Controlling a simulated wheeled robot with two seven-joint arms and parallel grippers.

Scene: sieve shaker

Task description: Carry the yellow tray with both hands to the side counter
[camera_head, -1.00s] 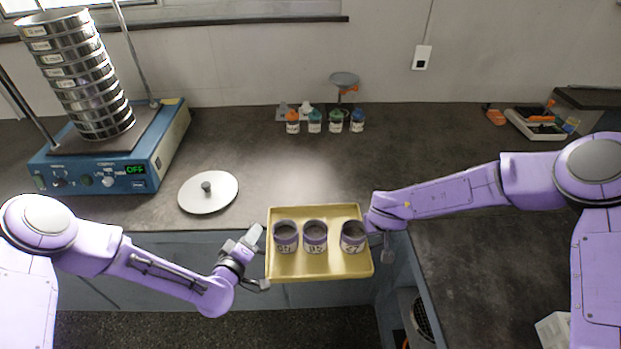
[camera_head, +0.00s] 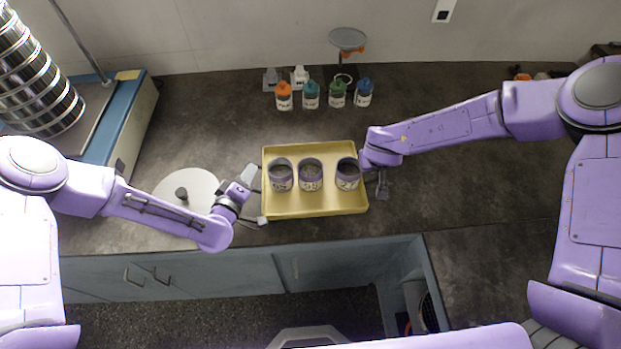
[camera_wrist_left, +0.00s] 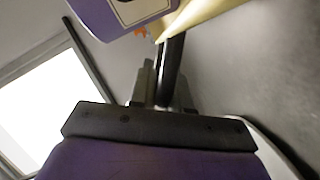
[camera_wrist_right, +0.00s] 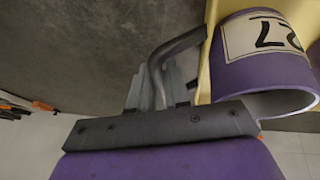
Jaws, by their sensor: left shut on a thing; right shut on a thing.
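The yellow tray (camera_head: 315,206) is in the middle of the head view, seen against the dark counter; I cannot tell whether it touches the surface. Three purple cups with white labels stand in it: a left cup (camera_head: 281,181), a middle cup (camera_head: 310,180) and a right cup (camera_head: 347,181). My left gripper (camera_head: 256,197) is shut on the tray's left edge. My right gripper (camera_head: 374,172) is shut on its right edge. The right wrist view shows the tray wall (camera_wrist_right: 205,60) at the fingers, beside a labelled cup (camera_wrist_right: 265,55). The left fingertips are partly hidden.
The dark counter (camera_head: 450,190) is clear to the right. Several capped bottles (camera_head: 311,95) and a small stand with a dish (camera_head: 347,40) are behind the tray. A round lid (camera_head: 186,190) lies left, near the sieve stack (camera_head: 35,80) on the blue-sided shaker (camera_head: 125,125).

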